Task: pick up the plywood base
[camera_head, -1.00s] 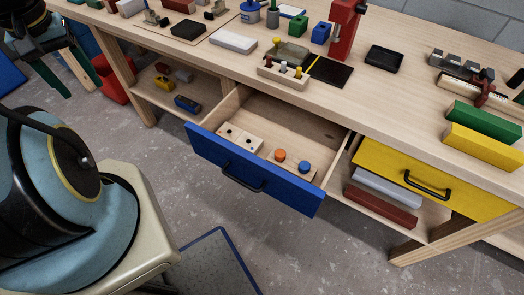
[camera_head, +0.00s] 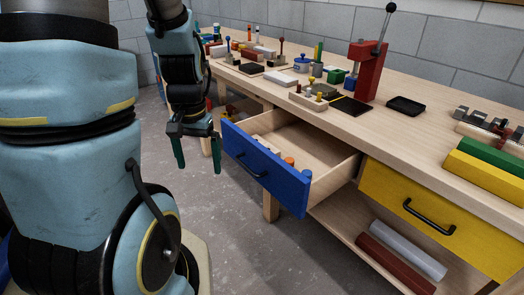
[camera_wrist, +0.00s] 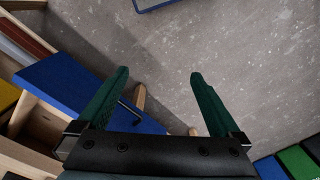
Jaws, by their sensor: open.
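Pale wooden pieces lie in the open blue drawer (camera_head: 264,170) in the head view, mostly hidden behind its front; an orange knob (camera_head: 289,160) shows there. On the bench, a pale wooden base (camera_head: 308,101) carries several small pegs. I cannot tell which of these pale pieces is the plywood base. My gripper (camera_head: 198,168) is open and empty, pointing down over the floor to the left of the drawer front. In the wrist view my gripper (camera_wrist: 159,76) has both green fingers spread with only floor between the tips, and the blue drawer front (camera_wrist: 72,88) is to the left.
A shut yellow drawer (camera_head: 430,215) is at the right, with grey and dark red battens (camera_head: 395,265) on the shelf below. A red press (camera_head: 370,70) and a black tray (camera_head: 405,105) stand on the bench. The floor (camera_head: 235,240) before the drawer is clear.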

